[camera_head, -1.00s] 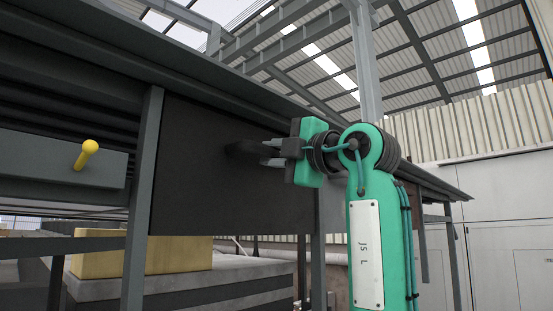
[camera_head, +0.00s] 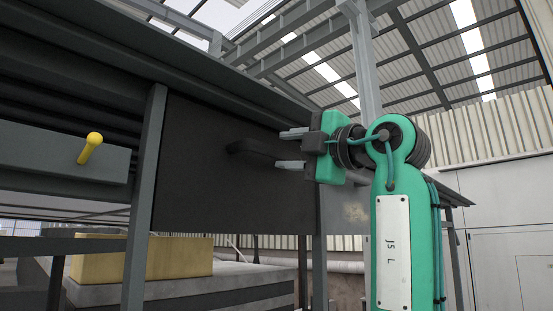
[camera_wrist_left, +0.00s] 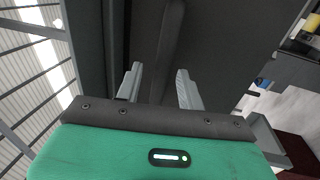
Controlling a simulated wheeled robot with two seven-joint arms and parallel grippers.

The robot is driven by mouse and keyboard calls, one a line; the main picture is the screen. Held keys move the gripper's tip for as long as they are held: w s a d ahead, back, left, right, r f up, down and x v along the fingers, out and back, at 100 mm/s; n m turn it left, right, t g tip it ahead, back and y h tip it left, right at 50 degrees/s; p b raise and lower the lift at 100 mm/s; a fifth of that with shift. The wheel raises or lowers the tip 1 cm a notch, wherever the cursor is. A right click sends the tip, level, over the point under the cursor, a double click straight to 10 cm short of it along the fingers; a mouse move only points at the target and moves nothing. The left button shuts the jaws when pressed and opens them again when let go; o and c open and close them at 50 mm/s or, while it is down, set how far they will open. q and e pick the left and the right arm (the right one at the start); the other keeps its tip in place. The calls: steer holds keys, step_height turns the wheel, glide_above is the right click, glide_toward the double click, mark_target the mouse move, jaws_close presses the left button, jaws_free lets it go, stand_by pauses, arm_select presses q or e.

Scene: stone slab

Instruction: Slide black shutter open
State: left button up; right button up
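The black shutter (camera_head: 205,190) is a flat dark panel under the metal frame, between two grey posts in the head view. Its dark bar handle (camera_head: 258,153) sticks out from the upper middle of the panel. In the left wrist view the handle (camera_wrist_left: 166,45) runs up the picture ahead of the gap between the two grey fingertips (camera_wrist_left: 159,75). My right gripper is in neither view.
A yellow knob (camera_head: 91,148) sits on a grey bar at the left. A grey post (camera_head: 145,200) stands at the panel's left edge. A yellow block (camera_head: 180,256) lies on stone slabs below.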

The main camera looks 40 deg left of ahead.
arm_select(q)
steer(key=b+v, duration=0.3)
steer(key=v, duration=0.6)
steer(key=shift+d, duration=0.35)
